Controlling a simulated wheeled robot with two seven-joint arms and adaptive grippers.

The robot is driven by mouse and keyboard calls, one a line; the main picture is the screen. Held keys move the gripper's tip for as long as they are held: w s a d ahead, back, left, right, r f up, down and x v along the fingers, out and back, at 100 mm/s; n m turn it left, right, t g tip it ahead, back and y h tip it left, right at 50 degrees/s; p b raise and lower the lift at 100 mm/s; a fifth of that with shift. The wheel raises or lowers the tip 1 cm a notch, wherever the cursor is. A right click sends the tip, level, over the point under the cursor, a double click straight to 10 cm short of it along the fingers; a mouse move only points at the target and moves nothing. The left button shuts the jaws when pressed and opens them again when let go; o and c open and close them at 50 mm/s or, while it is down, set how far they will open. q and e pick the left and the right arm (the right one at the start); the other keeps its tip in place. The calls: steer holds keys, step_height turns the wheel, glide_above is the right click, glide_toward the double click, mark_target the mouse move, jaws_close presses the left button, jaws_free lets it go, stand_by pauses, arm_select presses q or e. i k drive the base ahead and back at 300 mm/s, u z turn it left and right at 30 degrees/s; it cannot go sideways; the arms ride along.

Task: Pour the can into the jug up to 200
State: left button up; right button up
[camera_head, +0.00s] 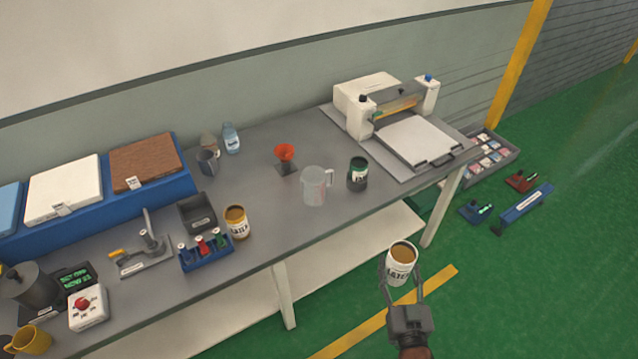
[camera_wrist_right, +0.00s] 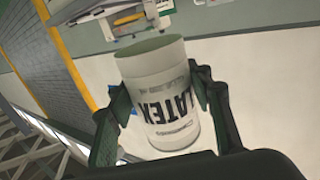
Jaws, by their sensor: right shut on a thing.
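A white can with black LATEX lettering and tan contents (camera_head: 401,263) is held by my right gripper (camera_head: 403,281), in front of the table's front edge and over the floor. In the right wrist view the can (camera_wrist_right: 165,105) sits between the two fingers (camera_wrist_right: 165,110), which are shut on its sides. It looks roughly upright. The clear jug (camera_head: 314,186) with a handle on its right stands upright on the table, up and left of the can and apart from it. Its markings are too small to read. My left gripper is not in view.
A dark green can (camera_head: 357,175) stands right beside the jug, and a red funnel on a stand (camera_head: 285,158) is behind left. Another LATEX can (camera_head: 237,221) stands farther left near a blue bottle rack (camera_head: 206,252). A press (camera_head: 400,120) fills the right end. The tabletop before the jug is clear.

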mark_target(313, 178)
steer(key=k, duration=0.45)
steer(key=u, duration=0.35)
steer(key=i, duration=1.3)
steer(key=z, duration=0.5)
